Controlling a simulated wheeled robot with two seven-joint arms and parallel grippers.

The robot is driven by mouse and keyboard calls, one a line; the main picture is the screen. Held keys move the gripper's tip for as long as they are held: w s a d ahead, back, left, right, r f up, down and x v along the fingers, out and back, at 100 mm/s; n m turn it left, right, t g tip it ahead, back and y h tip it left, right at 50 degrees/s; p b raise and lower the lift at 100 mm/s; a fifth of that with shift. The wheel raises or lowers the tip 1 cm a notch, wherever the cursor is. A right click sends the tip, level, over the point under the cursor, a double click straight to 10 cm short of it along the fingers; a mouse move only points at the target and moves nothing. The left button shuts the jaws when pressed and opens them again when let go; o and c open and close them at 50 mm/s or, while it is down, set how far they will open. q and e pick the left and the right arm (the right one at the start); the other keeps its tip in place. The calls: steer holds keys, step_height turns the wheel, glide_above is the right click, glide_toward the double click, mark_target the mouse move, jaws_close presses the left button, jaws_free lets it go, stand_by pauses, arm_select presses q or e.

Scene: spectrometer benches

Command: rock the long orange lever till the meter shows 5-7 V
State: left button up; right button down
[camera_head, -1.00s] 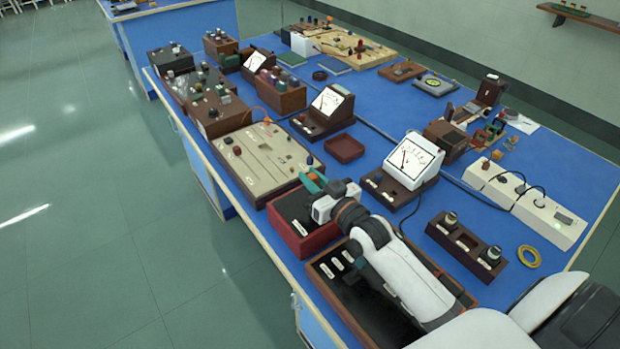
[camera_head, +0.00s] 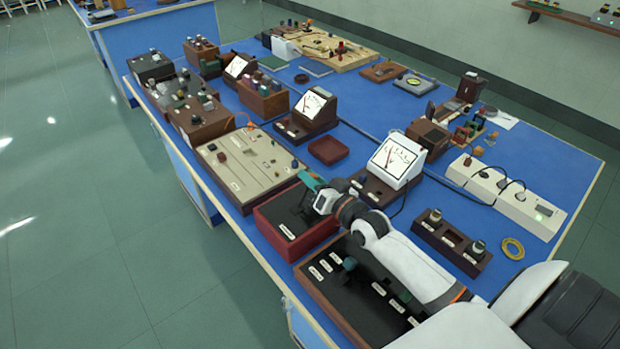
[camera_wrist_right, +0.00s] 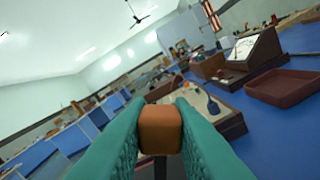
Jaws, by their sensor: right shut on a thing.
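My right gripper (camera_head: 312,182) has teal fingers and is above the far side of a dark red box with a black top (camera_head: 277,213). In the right wrist view its fingers are shut on the orange lever's block-shaped end (camera_wrist_right: 160,128), with a dark shaft below it. In the head view the fingers hide the lever's end. The nearest white meter (camera_head: 397,159) stands behind and to the right of the box. Its dial faces me, with a thin needle left of the middle, but the scale is too small to read. My left gripper is not in view.
A beige slotted panel (camera_head: 246,165) lies left of the lever box. A black-topped box with several labels and knobs (camera_head: 335,296) is in front, under my right arm. An empty dark red tray (camera_head: 328,150) and another meter (camera_head: 310,107) stand behind. Blue bench top shows between them.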

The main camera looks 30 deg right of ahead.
steer(key=c, duration=1.3)
jaws_free()
steer(key=shift+s, duration=0.1)
steer(key=shift+s+d+b, duration=0.25)
steer(key=shift+s+d, duration=0.05)
steer(key=shift+s, duration=1.65)
steer(key=shift+s+d+b, duration=0.25)
steer(key=shift+s, duration=1.7)
steer(key=shift+s+d+b, duration=0.25)
steer(key=shift+s+d, duration=0.05)
steer(key=shift+s, duration=1.65)
